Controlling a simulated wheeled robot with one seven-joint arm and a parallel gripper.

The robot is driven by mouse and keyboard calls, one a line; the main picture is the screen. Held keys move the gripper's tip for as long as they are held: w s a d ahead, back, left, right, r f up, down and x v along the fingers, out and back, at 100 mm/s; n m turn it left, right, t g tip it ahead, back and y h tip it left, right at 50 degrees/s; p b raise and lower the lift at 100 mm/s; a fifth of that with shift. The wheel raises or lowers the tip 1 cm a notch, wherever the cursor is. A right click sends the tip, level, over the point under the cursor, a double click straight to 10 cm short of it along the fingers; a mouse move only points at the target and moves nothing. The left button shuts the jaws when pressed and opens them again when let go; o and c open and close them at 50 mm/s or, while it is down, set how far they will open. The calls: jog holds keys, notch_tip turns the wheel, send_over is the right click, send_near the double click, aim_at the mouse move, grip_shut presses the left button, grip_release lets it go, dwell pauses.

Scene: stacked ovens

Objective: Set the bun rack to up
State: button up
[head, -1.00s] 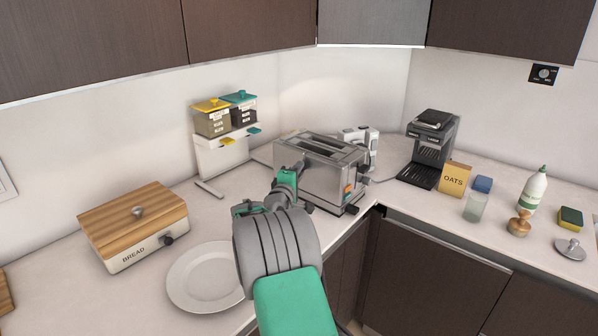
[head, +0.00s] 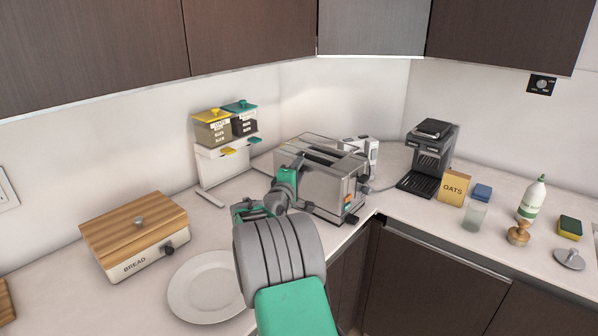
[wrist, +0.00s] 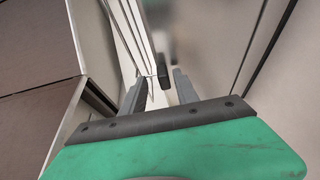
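The steel toaster (head: 325,184) stands on the counter in the back corner, with dark slots in its top and controls on its right end. I cannot make out the bun rack as a separate part. My gripper (head: 296,162) is at the toaster's left side in the head view, and my arm hides part of that side. In the wrist view my gripper's fingers (wrist: 160,92) are apart, with a small dark block (wrist: 164,77) showing in line with the gap between them. I cannot tell whether they touch it.
A white plate (head: 205,291) and a bread box (head: 137,238) are to the left. A dispenser (head: 224,160) stands behind. A coffee machine (head: 428,160), an oats box (head: 453,187) and several small items are to the right. Wall cupboards (head: 250,38) hang above.

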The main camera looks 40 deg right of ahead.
jog(key=b+v, duration=0.1)
jog(key=v, duration=0.6)
jog(key=shift+s+a, duration=0.2)
jog(key=shift+a, duration=0.15)
